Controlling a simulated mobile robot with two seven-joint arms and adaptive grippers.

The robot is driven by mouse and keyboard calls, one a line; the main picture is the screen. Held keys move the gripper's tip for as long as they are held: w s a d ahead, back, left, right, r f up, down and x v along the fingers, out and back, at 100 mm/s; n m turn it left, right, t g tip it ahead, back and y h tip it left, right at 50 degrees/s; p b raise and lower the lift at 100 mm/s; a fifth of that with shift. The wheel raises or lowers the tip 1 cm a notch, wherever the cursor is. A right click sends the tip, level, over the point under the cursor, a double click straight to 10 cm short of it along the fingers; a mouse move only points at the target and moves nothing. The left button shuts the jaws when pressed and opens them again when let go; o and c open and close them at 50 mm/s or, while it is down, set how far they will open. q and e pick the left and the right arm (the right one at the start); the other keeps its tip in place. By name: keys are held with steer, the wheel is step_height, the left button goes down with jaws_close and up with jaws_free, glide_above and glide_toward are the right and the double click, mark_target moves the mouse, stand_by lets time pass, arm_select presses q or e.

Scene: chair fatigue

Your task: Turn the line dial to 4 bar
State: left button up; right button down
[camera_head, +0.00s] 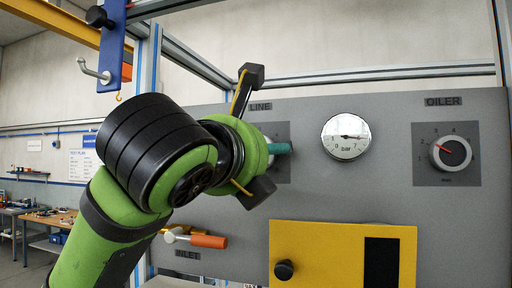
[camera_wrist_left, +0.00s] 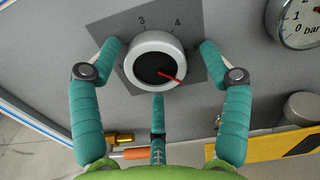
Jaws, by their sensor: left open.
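The line dial (camera_wrist_left: 155,62) shows in the left wrist view as a round knob with a pale rim, a dark face and a red pointer. The pointer aims to the lower right, clockwise of the printed 4. My left gripper (camera_wrist_left: 160,66) is open, with teal fingers to the left and right of the dial and one below it; contact is not clear. In the head view my left gripper (camera_head: 280,148) reaches the panel under the LINE label (camera_head: 260,106) and hides the dial. The bar gauge (camera_head: 345,137) has its needle pointing right. My right gripper is out of view.
An oiler dial (camera_head: 451,153) sits at the right of the grey panel (camera_head: 400,110). Below are a yellow plate (camera_head: 330,243) with a black knob (camera_head: 284,270) and an orange inlet handle (camera_head: 208,241). A blue post with a hook (camera_head: 111,45) stands at upper left.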

arm_select(q)
steer(key=shift+s+a, duration=0.2)
steer(key=shift+s, duration=0.05)
steer(key=c, duration=1.1)
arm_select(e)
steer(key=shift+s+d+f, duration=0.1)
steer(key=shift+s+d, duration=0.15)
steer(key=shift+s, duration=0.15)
arm_select(q)
steer(key=shift+f+n, duration=0.1)
steer(key=shift+n, duration=0.2)
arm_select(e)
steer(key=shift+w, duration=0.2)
